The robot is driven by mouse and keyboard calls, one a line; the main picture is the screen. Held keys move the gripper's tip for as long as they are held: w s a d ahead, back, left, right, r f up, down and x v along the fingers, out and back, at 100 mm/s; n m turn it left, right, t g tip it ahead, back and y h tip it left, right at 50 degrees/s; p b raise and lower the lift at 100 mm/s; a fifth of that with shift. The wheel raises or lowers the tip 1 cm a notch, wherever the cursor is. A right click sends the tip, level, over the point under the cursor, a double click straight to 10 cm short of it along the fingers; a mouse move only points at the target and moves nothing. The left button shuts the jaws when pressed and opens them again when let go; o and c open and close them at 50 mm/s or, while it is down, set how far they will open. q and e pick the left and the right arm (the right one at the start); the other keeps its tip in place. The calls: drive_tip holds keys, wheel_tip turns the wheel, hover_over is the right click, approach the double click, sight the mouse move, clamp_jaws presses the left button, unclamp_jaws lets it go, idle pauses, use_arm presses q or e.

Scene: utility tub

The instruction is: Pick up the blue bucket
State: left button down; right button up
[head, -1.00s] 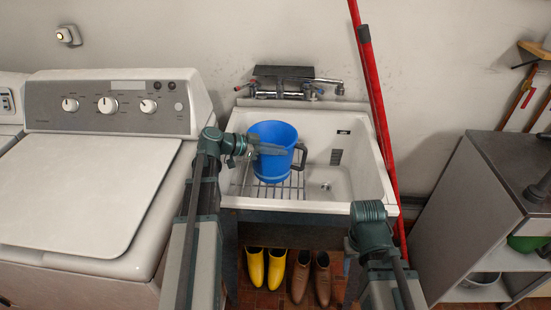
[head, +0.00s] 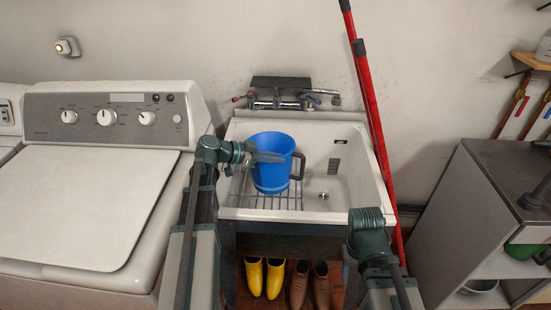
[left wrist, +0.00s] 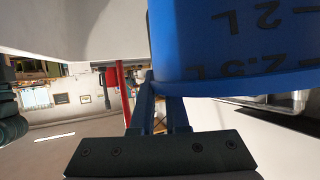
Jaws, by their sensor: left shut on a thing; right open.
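The blue bucket (head: 271,170) is upright over the wire rack (head: 262,200) at the left of the white utility tub (head: 345,205). Its dark handle (head: 298,166) points right. I cannot tell whether its base touches the rack. My left gripper (head: 266,157) comes in from the left and is shut on the bucket near its upper rim. The left wrist view shows the bucket's wall (left wrist: 235,45) with dark volume marks, close against my fingers (left wrist: 165,110). My right arm shows at the lower right, but its gripper is not visible.
A washing machine (head: 85,205) stands left of the tub. The faucet (head: 290,100) is on the wall behind the bucket. Yellow boots (head: 264,278) and brown shoes (head: 310,284) stand below.

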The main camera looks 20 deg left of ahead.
use_arm(q)
drive_tip(key=shift+r+p, duration=4.15)
drive_tip(key=shift+r, duration=0.25)
